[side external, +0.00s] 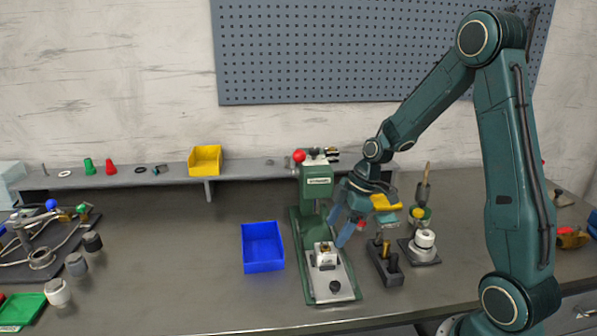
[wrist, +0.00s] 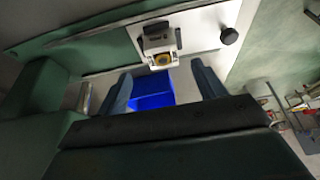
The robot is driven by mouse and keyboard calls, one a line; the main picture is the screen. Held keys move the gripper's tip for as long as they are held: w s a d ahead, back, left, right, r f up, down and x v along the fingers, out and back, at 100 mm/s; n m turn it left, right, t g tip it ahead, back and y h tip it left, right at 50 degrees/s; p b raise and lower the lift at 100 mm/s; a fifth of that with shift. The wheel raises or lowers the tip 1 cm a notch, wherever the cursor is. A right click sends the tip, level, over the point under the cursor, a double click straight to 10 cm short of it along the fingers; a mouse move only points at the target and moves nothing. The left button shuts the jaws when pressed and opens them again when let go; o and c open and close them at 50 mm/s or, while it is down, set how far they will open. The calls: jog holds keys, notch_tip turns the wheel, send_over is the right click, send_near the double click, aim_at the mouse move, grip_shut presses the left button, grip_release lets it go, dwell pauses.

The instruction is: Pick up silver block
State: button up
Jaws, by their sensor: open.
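The silver block (side external: 325,257) sits on the pale base plate of the green press, with a small brass-coloured piece at its top. It also shows in the wrist view (wrist: 158,35), at the top centre, with a yellow ring on its near side. My gripper (side external: 341,226) is above and slightly right of the block, tilted, with its blue fingers pointing down and left. In the wrist view my gripper (wrist: 163,83) has its two fingers well apart. Nothing shows between them at close range, and the block is beyond them.
The green press (side external: 318,190) with a red knob stands just behind the block. A blue bin (side external: 263,247) is to its left. A dark fixture with pegs (side external: 384,262) and a white round part on a plate (side external: 424,240) are to the right.

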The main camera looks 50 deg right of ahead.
aim_at(328, 247)
jog(key=shift+x, duration=0.8)
jog(key=shift+f, duration=0.1)
jog(key=shift+x, duration=2.5)
jog(key=shift+s+a, duration=0.1)
jog(key=shift+s, duration=0.05)
jog(key=c, duration=1.2)
